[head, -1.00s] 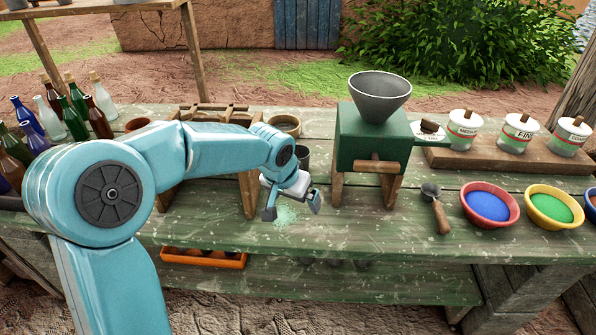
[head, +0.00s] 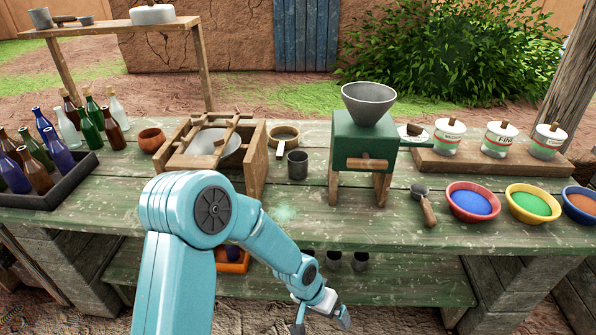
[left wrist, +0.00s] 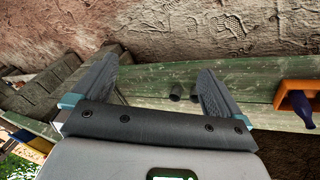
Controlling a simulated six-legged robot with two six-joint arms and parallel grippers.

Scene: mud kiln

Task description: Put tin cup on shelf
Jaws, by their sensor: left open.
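A grey tin cup (head: 298,165) stands upright on the green table top, between the wooden sieve frame and the green mill. Below the table is a green plank shelf (head: 420,288). My left gripper (head: 322,322) is low in front of the shelf, apart from the cups. In the left wrist view its jaws (left wrist: 160,62) are spread wide with nothing between them. My right gripper is in neither view.
An orange crate (head: 232,266) with a dark bottle sits on the shelf, left of the cups. On the table are the mill (head: 362,145), the sieve frame (head: 258,160), a scoop (head: 426,207), colour bowls (head: 472,203) and a bottle tray (head: 50,190). The shelf's right part is clear.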

